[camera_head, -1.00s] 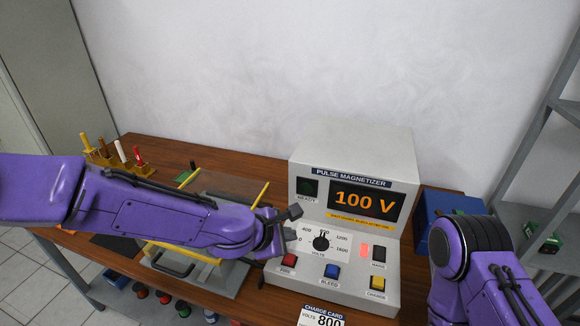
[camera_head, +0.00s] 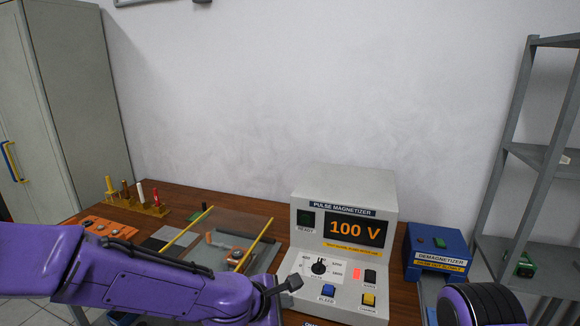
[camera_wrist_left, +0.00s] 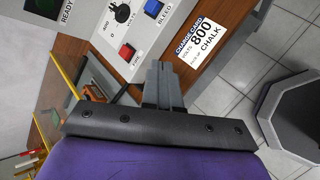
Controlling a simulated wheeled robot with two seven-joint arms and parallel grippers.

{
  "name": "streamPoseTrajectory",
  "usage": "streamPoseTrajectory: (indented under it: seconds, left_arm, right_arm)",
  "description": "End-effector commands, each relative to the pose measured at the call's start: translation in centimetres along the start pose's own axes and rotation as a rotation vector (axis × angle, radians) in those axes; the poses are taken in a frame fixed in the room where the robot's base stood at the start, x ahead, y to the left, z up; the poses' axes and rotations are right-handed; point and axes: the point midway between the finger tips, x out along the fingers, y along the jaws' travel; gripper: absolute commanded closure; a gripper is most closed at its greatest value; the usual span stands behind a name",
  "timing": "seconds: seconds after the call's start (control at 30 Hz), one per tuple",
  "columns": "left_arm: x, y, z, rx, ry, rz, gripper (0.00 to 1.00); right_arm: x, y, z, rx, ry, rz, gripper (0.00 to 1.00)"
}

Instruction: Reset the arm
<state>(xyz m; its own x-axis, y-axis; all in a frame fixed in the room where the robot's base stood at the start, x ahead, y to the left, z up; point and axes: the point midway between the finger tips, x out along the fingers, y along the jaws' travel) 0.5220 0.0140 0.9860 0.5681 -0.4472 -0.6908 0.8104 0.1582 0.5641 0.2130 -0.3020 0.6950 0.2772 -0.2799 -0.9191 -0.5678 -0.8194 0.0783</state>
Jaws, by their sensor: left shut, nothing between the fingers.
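My left arm comes in from the left in the head view. Its gripper (camera_head: 290,285) is in front of the lower left of the pulse magnetizer (camera_head: 345,185). In the left wrist view the gripper's fingers (camera_wrist_left: 160,75) are together and empty, near the red button (camera_wrist_left: 127,51). The magnetizer's display reads 100 V. Its dial (camera_head: 318,267) and blue button (camera_head: 327,291) show.
A blue demagnetizer (camera_head: 437,252) stands right of the magnetizer. A clear guard with yellow edges (camera_head: 255,243) stands to the left. A yellow rack (camera_head: 140,207) holds several upright tools. Grey shelves (camera_head: 545,150) stand at right, a grey cabinet (camera_head: 75,100) at left.

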Motion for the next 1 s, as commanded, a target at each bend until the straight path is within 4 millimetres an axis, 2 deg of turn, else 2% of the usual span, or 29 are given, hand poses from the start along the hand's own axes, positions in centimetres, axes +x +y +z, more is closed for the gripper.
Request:
streamPoseTrajectory:
  seconds: [0.13,0.27,0.4,0.57,0.67,0.77,0.8,0.9,1.0]
  left_arm:
    - [0.2,0.1,-1.3,0.119,0.068,0.041,1.0]
    - [0.4,-0.3,-4.2,0.241,0.163,0.067,1.0]
    - [0.7,-2.2,-8.4,0.375,0.278,0.061,1.0]
    - [0.9,-6.4,-14.6,0.551,0.421,0.001,1.0]
    - [0.5,-10.6,-19.3,0.686,0.508,-0.075,1.0]
    - [-0.9,-16.8,-24.6,0.853,0.582,-0.202,1.0]
    - [-1.9,-19.8,-26.7,0.921,0.601,-0.267,1.0]
    - [-4.9,-26.7,-30.7,1.043,0.604,-0.43,1.0]
    - [-7.8,-32.2,-32.9,1.09,0.574,-0.573,1.0]
  right_arm:
    - [0.0,-0.1,-0.1,0.0,0.001,-0.001,0.62]
    - [0.0,-0.1,-0.1,0.001,0.002,-0.001,0.62]
    - [0.1,-0.1,0.0,0.0,0.002,-0.001,0.62]
    - [0.1,0.0,0.0,0.0,0.001,-0.001,0.62]
    - [0.2,-0.1,0.0,0.0,0.001,-0.001,0.62]
    - [0.3,-0.1,0.1,0.0,0.001,-0.001,0.62]
    - [0.3,-0.1,0.1,0.0,0.001,-0.001,0.62]
    - [0.4,-0.1,0.1,0.0,0.001,-0.001,0.62]
    - [0.4,-0.1,0.1,0.0,0.001,-0.001,0.62]
